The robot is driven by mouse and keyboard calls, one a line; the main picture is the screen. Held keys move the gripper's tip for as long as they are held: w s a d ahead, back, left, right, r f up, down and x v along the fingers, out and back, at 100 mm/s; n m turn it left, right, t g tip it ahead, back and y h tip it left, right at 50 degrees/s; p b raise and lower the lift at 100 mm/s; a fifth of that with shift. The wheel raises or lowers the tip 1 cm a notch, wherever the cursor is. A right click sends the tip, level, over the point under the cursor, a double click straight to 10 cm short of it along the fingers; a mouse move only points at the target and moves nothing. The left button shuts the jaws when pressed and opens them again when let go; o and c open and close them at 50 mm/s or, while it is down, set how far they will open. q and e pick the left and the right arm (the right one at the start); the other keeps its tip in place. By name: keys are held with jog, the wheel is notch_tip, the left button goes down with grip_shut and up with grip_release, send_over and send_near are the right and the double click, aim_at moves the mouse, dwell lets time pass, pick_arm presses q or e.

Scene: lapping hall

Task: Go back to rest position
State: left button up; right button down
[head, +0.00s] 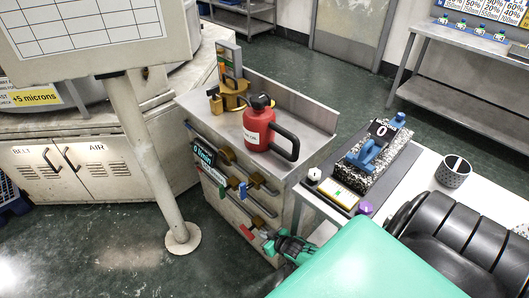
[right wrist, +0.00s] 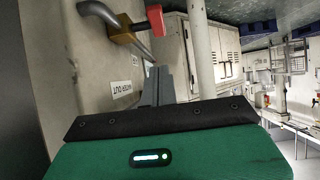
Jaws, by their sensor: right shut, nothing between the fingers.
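My right gripper (head: 272,238) shows low in the middle of the head view, beside the front of the grey cabinet (head: 222,195), with a green body behind its fingers. In the right wrist view its grey fingers (right wrist: 157,88) are shut together with nothing between them. A red valve handle (right wrist: 155,19) on a brass valve (right wrist: 122,32) stands just beyond and above the fingertips there, apart from them. My left gripper is in neither view.
A red jug (head: 257,128) stands on the cabinet top. Brass valves and pipes stick out from the cabinet front. A white table at right bears a granite block (head: 400,165) and a grey cup (head: 453,173). A pale post (head: 150,165) rises at left. Dark floor lies open between.

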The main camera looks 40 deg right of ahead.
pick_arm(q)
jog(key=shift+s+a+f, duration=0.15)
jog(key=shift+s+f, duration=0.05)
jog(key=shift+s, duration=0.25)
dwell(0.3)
